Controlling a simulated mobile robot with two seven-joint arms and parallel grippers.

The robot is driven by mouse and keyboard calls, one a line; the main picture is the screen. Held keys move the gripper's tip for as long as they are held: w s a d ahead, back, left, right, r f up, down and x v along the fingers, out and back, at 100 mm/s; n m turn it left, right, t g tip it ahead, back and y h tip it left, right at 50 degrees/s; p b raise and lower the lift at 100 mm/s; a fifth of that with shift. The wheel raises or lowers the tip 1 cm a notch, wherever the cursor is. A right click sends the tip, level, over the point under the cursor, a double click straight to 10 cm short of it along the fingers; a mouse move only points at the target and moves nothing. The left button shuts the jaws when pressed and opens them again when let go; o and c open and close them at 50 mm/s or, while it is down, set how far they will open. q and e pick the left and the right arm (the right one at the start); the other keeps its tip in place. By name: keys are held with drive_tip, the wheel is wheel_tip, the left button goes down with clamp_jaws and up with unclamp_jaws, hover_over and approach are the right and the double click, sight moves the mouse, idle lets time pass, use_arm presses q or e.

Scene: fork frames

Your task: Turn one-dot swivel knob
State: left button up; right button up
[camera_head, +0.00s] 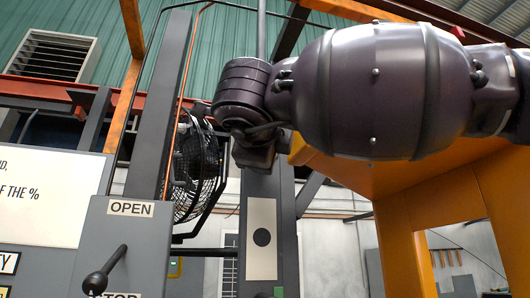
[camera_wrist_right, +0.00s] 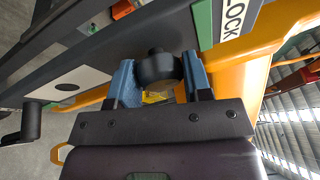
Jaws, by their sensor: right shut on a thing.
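A black round knob (camera_wrist_right: 156,66) sits on a grey column (camera_wrist_right: 100,52) in the right wrist view. My right gripper (camera_wrist_right: 157,80) has its two blue fingers on either side of the knob and is shut on it. A white plate with one black dot (camera_wrist_right: 68,84) is on the same column, to the left of the knob. The one-dot plate (camera_head: 262,262) also shows upright on the column in the head view, below my right wrist. The knob is hidden behind my right arm there. My left gripper is in neither view.
A grey panel with an OPEN label (camera_head: 130,208) and a black lever (camera_head: 104,272) stands at the left. A caged fan (camera_head: 194,165) is behind it. A yellow-orange frame (camera_head: 400,215) stands close on the right.

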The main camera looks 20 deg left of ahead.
drive_tip(key=o, duration=0.9)
drive_tip(key=shift+s, duration=0.1)
drive_tip(key=b+v, duration=0.1)
drive_tip(key=v, duration=0.9)
drive_tip(key=shift+s+f+b, duration=0.1)
drive_tip(key=shift+s+b, duration=0.2)
